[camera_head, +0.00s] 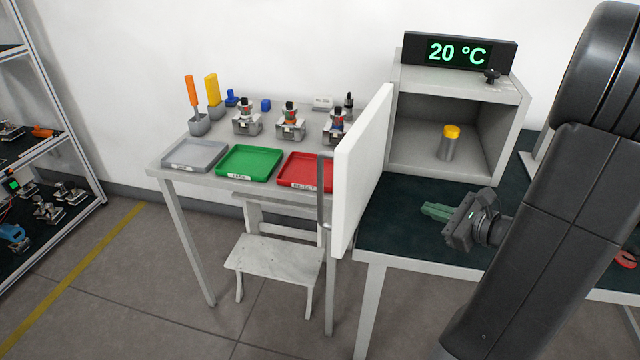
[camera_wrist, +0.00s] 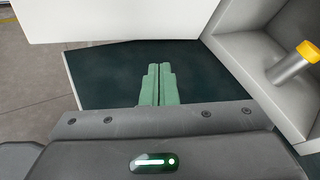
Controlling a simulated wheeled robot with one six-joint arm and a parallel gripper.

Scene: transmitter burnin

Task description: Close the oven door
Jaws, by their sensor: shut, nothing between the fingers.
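The oven (camera_head: 511,130) is a grey box with its front open. Its white door (camera_head: 362,175) stands swung wide open at the left, with a vertical bar handle (camera_head: 323,190) on its far face. A grey cylinder with a yellow cap (camera_head: 447,146) stands inside; it also shows in the wrist view (camera_wrist: 290,66). My gripper (camera_head: 428,211) is shut and empty, in front of the oven opening and right of the door, above the dark table top. In the wrist view its green fingers (camera_wrist: 157,85) are together, and the door's lower part (camera_wrist: 110,18) crosses the top, apart from them.
A display reading 20 °C (camera_head: 458,53) stands on the oven. Left of the door, a table holds grey (camera_head: 195,154), green (camera_head: 249,162) and red (camera_head: 303,172) trays and several devices. A white stool (camera_head: 270,258) stands below. The dark table top (camera_head: 400,225) is mostly clear before the oven.

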